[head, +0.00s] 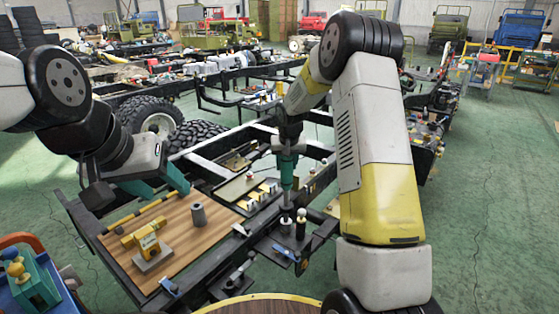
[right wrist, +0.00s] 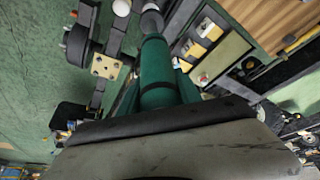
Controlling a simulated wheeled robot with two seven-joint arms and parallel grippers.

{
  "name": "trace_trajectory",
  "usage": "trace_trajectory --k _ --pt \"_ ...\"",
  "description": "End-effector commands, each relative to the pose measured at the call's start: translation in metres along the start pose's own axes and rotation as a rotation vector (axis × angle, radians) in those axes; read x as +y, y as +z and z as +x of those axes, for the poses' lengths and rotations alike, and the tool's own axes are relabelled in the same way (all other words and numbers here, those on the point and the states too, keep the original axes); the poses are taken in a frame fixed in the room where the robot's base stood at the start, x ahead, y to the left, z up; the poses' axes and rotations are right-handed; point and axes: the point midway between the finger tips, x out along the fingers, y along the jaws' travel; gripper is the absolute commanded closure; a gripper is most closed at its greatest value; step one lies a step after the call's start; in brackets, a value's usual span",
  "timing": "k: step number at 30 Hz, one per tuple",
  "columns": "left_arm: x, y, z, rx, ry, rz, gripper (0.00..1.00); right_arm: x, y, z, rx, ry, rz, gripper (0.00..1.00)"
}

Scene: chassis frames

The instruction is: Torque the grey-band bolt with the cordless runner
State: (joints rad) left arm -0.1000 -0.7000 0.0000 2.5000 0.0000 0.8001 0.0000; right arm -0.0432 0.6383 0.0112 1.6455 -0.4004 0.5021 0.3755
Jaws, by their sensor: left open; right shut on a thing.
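My right gripper (head: 288,147) is shut on the teal cordless runner (head: 287,172), which hangs upright with its nose down over the near chassis rail. In the right wrist view the runner (right wrist: 158,75) stretches away from the jaws, its grey tip close to a white ball-topped part. Under the nose stands a dark post (head: 285,225); I cannot tell whether they touch. Beside it is a dark post with a white ball top (head: 301,216). No grey band can be made out, so I cannot tell which is the grey-band bolt. My left gripper (head: 160,186) is open and empty above the wooden board.
The wooden board (head: 180,262) carries a yellow clamp-like block (head: 147,246) and a grey cylinder (head: 198,215). A tray with yellow-and-white blocks (head: 262,192) lies behind. Tyres (head: 150,118) stand at back left. Green floor is open on the right.

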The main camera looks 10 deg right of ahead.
Motion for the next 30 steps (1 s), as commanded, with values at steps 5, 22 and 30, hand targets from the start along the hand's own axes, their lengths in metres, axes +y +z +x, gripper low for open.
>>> trace_trajectory --k 5,22,30 --pt "0.0 0.0 0.0 0.0 0.0 0.0 0.45 -0.0003 -0.0014 -0.0003 0.004 -0.001 0.0 1.0" --pt "0.0 0.0 0.0 0.0 0.0 0.0 0.45 -0.0004 0.0012 0.0055 0.003 -0.001 0.0 1.0" --pt "0.0 0.0 0.0 0.0 0.0 0.0 0.45 -0.0004 0.0023 0.0082 0.003 -0.001 0.0 1.0"
